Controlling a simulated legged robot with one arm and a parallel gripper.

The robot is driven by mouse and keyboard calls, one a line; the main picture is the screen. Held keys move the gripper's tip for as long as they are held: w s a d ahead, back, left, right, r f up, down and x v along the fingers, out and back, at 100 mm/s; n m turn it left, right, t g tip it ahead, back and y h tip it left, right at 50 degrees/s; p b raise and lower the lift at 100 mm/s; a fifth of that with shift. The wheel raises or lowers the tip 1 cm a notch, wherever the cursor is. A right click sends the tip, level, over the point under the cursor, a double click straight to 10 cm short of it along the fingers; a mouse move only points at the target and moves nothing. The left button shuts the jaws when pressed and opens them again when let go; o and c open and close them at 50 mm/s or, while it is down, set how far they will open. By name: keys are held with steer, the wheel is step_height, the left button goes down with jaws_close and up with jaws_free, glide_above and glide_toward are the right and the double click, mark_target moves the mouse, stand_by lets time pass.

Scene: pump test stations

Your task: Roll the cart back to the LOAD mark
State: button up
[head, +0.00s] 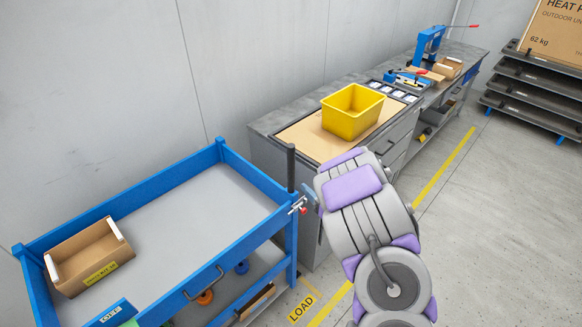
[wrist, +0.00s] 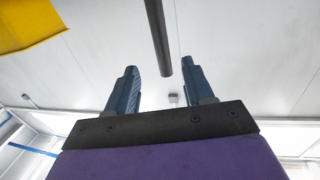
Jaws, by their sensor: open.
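The blue cart (head: 222,143) with a grey top deck stands at the left in the head view. A dark upright post (head: 291,168) rises at its right corner. The yellow LOAD mark (head: 302,307) is on the floor by the cart's lower right corner. My gripper (head: 308,191) is beside the post, partly hidden by my arm. In the wrist view my gripper (wrist: 159,66) is open, and a dark bar (wrist: 157,32), apparently the post, shows in the gap between the fingertips. Neither finger visibly touches it. I cannot tell its depth between the jaws.
A cardboard box (head: 90,258) sits on the cart's left end. A grey workbench (head: 268,124) with a yellow bin (head: 352,111) stands just behind the cart. A dark rack (head: 530,92) stands at the far right. The floor (head: 500,220) at right is clear.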

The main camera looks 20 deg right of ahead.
mark_target(294, 165)
steer(key=w, duration=0.4)
steer(key=w+a, duration=0.1)
steer(key=w, duration=0.3)
steer(key=w+a, duration=0.1)
steer(key=w, duration=0.4)
steer(key=shift+w+r, duration=0.1)
steer(key=shift+r, duration=0.05)
steer(key=shift+c, duration=0.3)
jaws_close()
